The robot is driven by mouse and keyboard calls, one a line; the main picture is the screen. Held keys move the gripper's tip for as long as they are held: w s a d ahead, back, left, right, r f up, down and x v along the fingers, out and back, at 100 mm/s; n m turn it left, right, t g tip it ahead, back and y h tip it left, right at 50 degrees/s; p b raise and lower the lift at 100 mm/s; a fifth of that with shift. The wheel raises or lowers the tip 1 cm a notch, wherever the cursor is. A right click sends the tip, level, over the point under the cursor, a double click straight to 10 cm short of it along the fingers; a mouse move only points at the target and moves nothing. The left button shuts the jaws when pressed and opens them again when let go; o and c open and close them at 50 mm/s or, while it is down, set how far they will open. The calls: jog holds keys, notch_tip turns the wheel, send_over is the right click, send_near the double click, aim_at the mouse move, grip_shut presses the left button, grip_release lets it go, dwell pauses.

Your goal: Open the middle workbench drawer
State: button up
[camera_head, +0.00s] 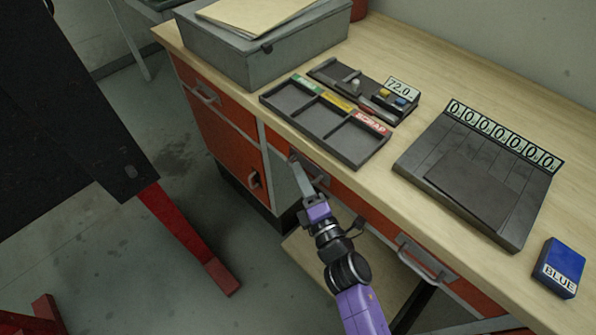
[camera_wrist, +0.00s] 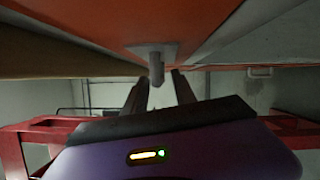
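The workbench (camera_head: 520,110) has an orange-red front with a row of drawers. The middle drawer (camera_head: 352,197) looks shut, flush with the front. Its grey bar handle (camera_head: 311,167) is partly hidden by my gripper (camera_head: 308,187) in the head view. In the wrist view, the drawer front (camera_wrist: 195,22) fills the top and the handle (camera_wrist: 156,66) is seen end-on. My gripper (camera_wrist: 158,76) is open, with one finger on each side of the handle's line. A gap shows on both sides; I cannot tell how deep the handle sits between the fingers.
The left drawer handle (camera_head: 205,94) and right drawer handle (camera_head: 426,261) flank the middle one. A cabinet door handle (camera_head: 254,180) is below left. A sorting tray (camera_head: 345,135), scale (camera_head: 480,178), grey box (camera_head: 262,50) and blue box (camera_head: 558,268) stand on top. Floor at left is partly clear.

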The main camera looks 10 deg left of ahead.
jog(key=shift+x, duration=0.8)
grip_shut()
dwell(0.9)
